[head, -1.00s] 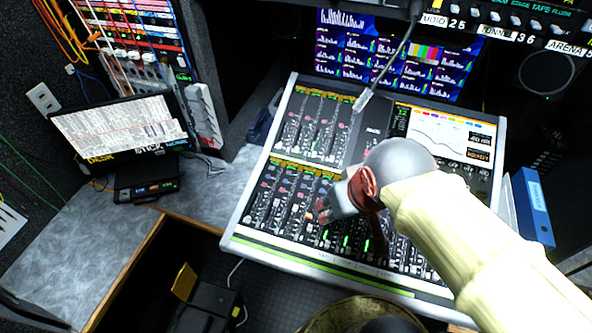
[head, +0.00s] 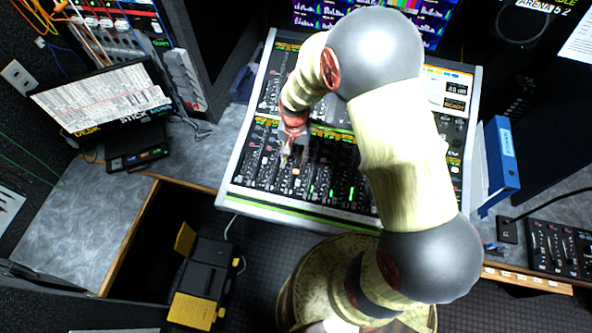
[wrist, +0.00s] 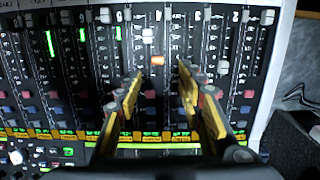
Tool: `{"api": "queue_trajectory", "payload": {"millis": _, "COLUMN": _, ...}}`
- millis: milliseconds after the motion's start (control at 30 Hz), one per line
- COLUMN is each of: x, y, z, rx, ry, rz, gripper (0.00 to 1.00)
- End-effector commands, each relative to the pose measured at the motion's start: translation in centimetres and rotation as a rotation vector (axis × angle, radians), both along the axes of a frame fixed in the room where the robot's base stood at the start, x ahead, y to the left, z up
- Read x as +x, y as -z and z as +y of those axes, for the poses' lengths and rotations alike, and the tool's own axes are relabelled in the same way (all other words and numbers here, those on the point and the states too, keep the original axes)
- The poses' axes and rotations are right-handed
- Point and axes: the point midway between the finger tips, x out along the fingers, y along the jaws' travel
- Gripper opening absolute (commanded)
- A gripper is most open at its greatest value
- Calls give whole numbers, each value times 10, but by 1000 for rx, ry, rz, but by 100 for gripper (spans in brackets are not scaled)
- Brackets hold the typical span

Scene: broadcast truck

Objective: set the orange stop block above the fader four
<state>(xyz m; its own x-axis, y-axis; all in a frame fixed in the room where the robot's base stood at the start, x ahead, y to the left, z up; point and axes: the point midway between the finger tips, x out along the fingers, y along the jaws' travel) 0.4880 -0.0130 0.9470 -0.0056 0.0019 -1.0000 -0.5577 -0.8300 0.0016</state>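In the head view my gripper (head: 291,150) hangs low over the left half of the console.
The mixing console (head: 270,205) has several fader caps and knobs around the block. A black and yellow case (head: 203,280) is on the floor.

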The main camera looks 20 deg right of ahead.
Motion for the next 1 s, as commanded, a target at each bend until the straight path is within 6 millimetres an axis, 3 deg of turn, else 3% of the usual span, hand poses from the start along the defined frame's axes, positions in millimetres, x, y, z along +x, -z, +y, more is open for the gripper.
{"api": "queue_trajectory", "payload": {"millis": 467, "x": -1, "y": 33, "z": -1, "rx": -1, "ry": 54, "rz": -6, "gripper": 38}}
{"api": "queue_trajectory", "payload": {"millis": 800, "x": -4, "y": 76, "z": -2, "rx": 0, "ry": 53, "rz": -5, "gripper": 38}}
{"api": "queue_trajectory", "payload": {"millis": 1000, "x": -4, "y": 79, "z": -2, "rx": -1, "ry": 52, "rz": -6, "gripper": 38}}
